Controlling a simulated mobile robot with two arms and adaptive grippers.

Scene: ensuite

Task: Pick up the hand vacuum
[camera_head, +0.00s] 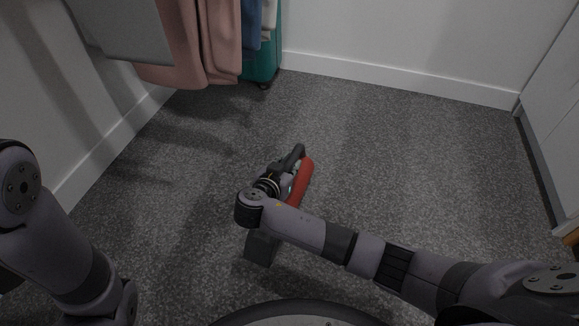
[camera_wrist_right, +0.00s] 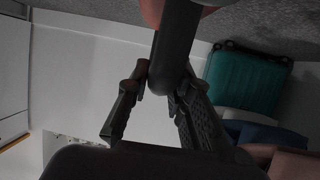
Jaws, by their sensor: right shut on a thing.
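The hand vacuum has a red body (camera_head: 303,178) and a dark grey part that shows at its upper end (camera_head: 295,154). It is at the middle of the head view, above the grey speckled floor, partly hidden by my right wrist. My right gripper (camera_head: 284,182) is shut on it. In the right wrist view the two fingers (camera_wrist_right: 164,80) are on either side of the vacuum's dark, rounded part (camera_wrist_right: 177,45), with a bit of red at the top edge. My left arm shows at the left of the head view, but its gripper is out of view.
Pink and blue cloths (camera_head: 205,45) hang at the upper left. A teal suitcase (camera_head: 262,62) stands by the back wall (camera_head: 400,35). A white cabinet (camera_head: 555,120) is at the right. The grey floor (camera_head: 420,150) between them is clear.

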